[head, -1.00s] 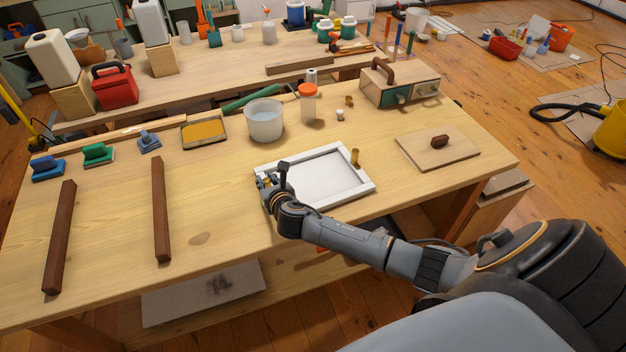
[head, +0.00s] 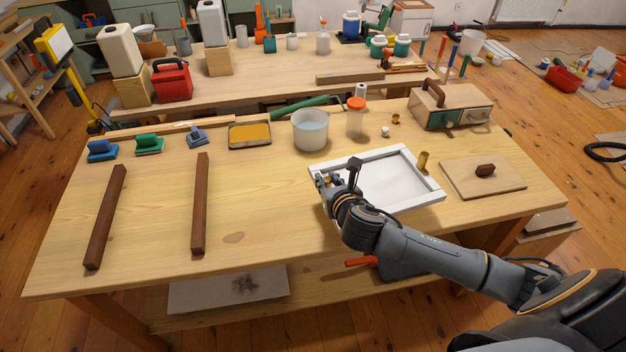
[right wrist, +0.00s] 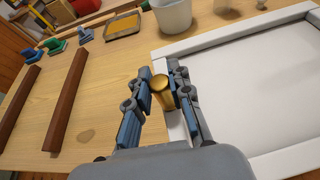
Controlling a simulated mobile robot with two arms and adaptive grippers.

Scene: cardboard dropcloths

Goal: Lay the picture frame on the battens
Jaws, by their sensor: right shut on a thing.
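The white picture frame (head: 425,190) is at the right half of the workbench, with a pale panel inside its rails. A brass post (head: 423,162) stands on its right rail. My right gripper (head: 328,182) is at the frame's left rail. In the right wrist view its fingers (right wrist: 161,95) close around a second brass post (right wrist: 162,88) at that rail. Whether the frame touches the bench is unclear. Two dark brown battens, the left one (head: 105,217) and the right one (head: 200,205), lie apart and roughly parallel at the left. My left gripper is out of view.
Behind the battens are several sanding blocks (head: 148,144) and a yellow tray (head: 250,133). A white bucket (head: 310,130) and an orange-lidded jar (head: 355,118) stand behind the frame. A board with a knob (head: 500,185) lies right of it. The bench between frame and battens is clear.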

